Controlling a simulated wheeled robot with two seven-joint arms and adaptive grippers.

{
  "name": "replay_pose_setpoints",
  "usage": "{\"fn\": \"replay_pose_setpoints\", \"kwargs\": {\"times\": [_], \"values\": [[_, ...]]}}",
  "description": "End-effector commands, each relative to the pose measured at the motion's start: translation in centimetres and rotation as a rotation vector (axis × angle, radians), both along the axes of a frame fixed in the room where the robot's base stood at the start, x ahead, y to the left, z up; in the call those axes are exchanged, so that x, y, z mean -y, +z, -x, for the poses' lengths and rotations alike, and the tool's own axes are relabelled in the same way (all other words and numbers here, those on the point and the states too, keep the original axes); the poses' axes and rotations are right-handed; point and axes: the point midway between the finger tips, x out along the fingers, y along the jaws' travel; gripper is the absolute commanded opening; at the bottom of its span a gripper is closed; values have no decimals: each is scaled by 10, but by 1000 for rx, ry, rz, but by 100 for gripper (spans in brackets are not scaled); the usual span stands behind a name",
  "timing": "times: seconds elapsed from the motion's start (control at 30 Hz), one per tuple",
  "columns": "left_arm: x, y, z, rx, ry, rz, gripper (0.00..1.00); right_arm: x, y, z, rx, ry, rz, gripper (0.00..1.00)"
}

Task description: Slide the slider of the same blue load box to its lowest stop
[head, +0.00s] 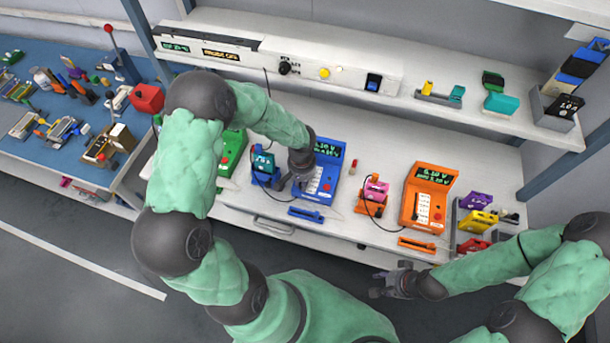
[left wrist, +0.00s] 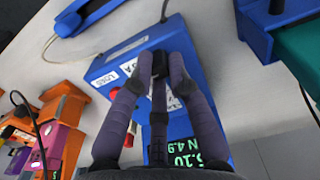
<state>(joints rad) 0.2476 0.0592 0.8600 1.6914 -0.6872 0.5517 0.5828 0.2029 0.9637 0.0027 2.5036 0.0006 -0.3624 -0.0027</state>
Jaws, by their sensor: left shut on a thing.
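The blue load box (head: 326,181) stands on the bench with its lit green display (head: 329,149) at the far end. My left gripper (head: 300,178) is over the box's left side. In the left wrist view my left fingers (left wrist: 160,72) are shut on the box's dark slider knob (left wrist: 159,60), which they mostly hide, on the blue panel (left wrist: 112,70) near the end with the LOAD label (left wrist: 104,79). My right gripper (head: 388,286) hangs in front of the bench, away from the boxes, too small to tell whether it is open.
An orange load box (head: 424,197) stands to the right, with a pink cell in an orange holder (head: 373,196) between. A teal cell in a blue holder (head: 264,168) stands close left of my gripper. A blue bar (head: 306,215) lies in front. A shelf (head: 390,85) runs behind.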

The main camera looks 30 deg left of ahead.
Motion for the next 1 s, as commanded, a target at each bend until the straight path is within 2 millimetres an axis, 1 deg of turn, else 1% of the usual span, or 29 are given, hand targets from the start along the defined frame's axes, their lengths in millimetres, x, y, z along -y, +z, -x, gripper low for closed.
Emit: {"fn": "replay_pose_setpoints", "kwargs": {"times": [0.17, 0.43, 0.47, 0.5, 0.53, 0.87, 1.0], "values": [[1, 1, 7, 3, 1, -1, 0, 0, -2, -1, 1, 0, 0, 40], [2, 1, 9, -1, 1, -1, 0, 0, -2, 0, 1, 0, 0, 40], [2, 0, 9, -2, 1, -1, 27, 0, -2, 0, 1, 0, 0, 40], [2, 0, 9, -2, 1, -1, 38, 0, -2, 0, 1, 0, 0, 40], [2, 0, 9, -2, 1, -1, 41, 0, -2, 0, 1, 0, 0, 40], [1, 2, 8, 2, 1, 0, 41, 0, -2, 0, 1, 0, 0, 40], [1, 13, 6, 6, 2, -1, 41, 0, -2, 0, 1, 0, 0, 40]]}}
